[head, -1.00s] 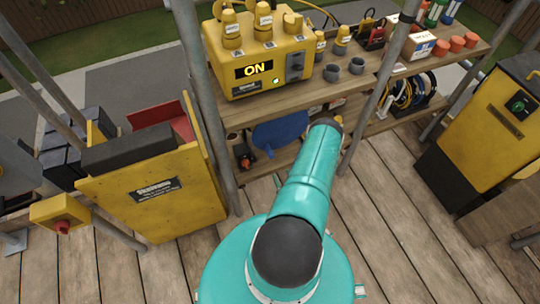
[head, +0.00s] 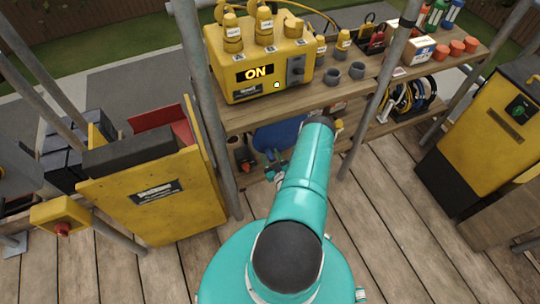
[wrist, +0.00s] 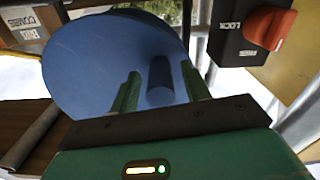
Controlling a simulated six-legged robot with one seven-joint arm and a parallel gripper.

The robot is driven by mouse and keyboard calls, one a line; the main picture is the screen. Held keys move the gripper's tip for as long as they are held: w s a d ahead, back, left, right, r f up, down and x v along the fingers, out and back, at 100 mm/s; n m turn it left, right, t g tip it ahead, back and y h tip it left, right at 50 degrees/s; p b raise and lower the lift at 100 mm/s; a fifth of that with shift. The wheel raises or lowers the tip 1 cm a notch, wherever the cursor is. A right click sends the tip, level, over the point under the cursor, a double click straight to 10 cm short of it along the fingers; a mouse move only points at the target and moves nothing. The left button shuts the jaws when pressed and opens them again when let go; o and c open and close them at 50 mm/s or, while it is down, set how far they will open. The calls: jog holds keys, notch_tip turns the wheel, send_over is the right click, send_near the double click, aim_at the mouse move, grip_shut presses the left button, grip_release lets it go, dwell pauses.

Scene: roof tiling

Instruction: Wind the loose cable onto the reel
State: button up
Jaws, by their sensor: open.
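A blue disc, which looks like the reel's face (wrist: 90,65), fills the upper left of the wrist view; it shows partly under the shelf in the head view (head: 285,135). A blue cylindrical handle (wrist: 160,80) stands out from it. My gripper (wrist: 162,84) is open, its two green fingers on either side of the handle; whether they touch it I cannot tell. In the head view my gripper (head: 275,165) is small and partly hidden by my arm. A yellow cable (head: 318,14) arcs above the yellow box; I cannot tell whether it is the loose one.
A black box with a red knob (wrist: 268,26) marked LOCK is right of the disc. The yellow power box (head: 258,70) reads ON. Grey cups (head: 332,76) stand on the shelf. Coiled cables (head: 410,96) sit on the lower right shelf. Scaffold poles (head: 380,85) flank the shelf.

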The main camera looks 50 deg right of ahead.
jog(key=shift+w+d, duration=0.25)
jog(key=shift+w, duration=0.2)
jog(key=shift+c, duration=0.5)
grip_shut()
jog(key=shift+w+a+r, duration=0.1)
